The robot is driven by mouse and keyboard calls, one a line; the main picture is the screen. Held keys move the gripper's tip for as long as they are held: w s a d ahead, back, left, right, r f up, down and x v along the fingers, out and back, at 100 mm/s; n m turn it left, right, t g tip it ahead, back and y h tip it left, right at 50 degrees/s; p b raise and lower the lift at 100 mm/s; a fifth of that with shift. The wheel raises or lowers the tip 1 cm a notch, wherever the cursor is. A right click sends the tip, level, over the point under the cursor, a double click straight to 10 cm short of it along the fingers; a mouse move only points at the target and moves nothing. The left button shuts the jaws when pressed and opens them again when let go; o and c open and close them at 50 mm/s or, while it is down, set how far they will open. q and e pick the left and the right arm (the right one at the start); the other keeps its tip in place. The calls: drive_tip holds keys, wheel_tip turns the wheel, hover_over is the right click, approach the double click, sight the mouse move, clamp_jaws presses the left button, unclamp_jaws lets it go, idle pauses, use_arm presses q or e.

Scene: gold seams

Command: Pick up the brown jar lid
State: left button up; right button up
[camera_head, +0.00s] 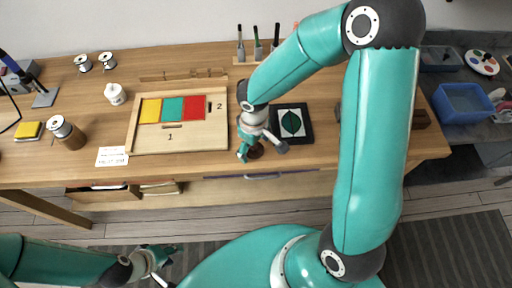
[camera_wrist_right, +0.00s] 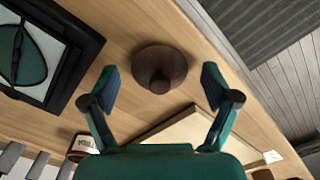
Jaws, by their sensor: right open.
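The brown jar lid (camera_wrist_right: 160,65) lies on the wooden table, a round disc with a knob on top. In the right wrist view it sits between and just beyond the fingertips of my right gripper (camera_wrist_right: 160,88), which is open and apart from it. In the head view the lid (camera_head: 256,151) is partly hidden by my right gripper (camera_head: 262,152), which points down near the table's front edge. My left gripper (camera_head: 161,262) is low at the bottom left, away from the table; its fingers look spread with nothing between them.
A black-framed leaf picture (camera_head: 305,132) lies right beside my right gripper. A wooden board (camera_head: 210,141) with coloured panels lies to the left. A jar (camera_head: 68,134) and a white bottle (camera_head: 115,94) stand further left. A blue bin (camera_head: 466,103) is at the right.

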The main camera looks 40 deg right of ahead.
drive_tip(key=c, duration=1)
drive_tip(key=shift+r, duration=0.15)
drive_tip(key=shift+c, duration=0.2)
